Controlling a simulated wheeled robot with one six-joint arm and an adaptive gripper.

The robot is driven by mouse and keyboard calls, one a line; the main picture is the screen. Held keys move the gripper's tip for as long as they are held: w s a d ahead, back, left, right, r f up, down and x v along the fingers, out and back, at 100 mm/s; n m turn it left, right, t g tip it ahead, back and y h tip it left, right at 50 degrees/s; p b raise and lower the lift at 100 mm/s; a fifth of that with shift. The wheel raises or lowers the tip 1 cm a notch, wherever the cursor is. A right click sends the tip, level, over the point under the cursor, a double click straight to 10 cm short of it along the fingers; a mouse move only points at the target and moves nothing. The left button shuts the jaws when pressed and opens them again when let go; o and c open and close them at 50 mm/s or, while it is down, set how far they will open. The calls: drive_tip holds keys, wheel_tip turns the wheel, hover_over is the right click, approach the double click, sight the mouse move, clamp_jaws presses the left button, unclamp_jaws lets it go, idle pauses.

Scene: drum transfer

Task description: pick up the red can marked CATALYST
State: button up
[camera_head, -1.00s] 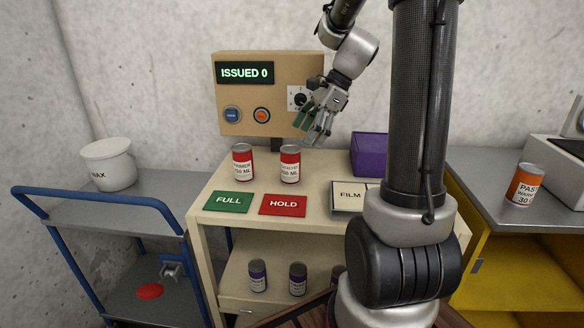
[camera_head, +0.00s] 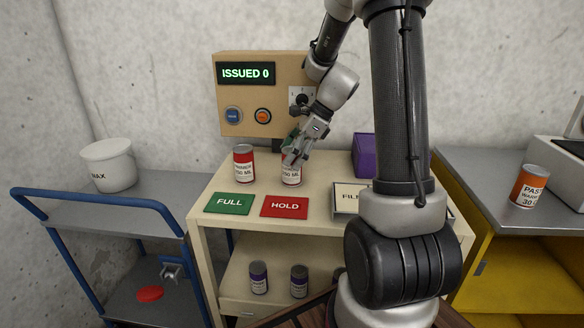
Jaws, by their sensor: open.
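A control box (camera_head: 262,75) reading ISSUED 0 stands behind the cans. A purple bin (camera_head: 364,156) and a FILM box (camera_head: 347,196) are on the right. A WAX tub (camera_head: 109,165) is far left, an orange PASTE can (camera_head: 528,186) far right.

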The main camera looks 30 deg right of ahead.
drive_tip(key=c, duration=1.2)
drive_tip(key=shift+c, duration=0.7)
drive_tip(key=shift+r, duration=0.15)
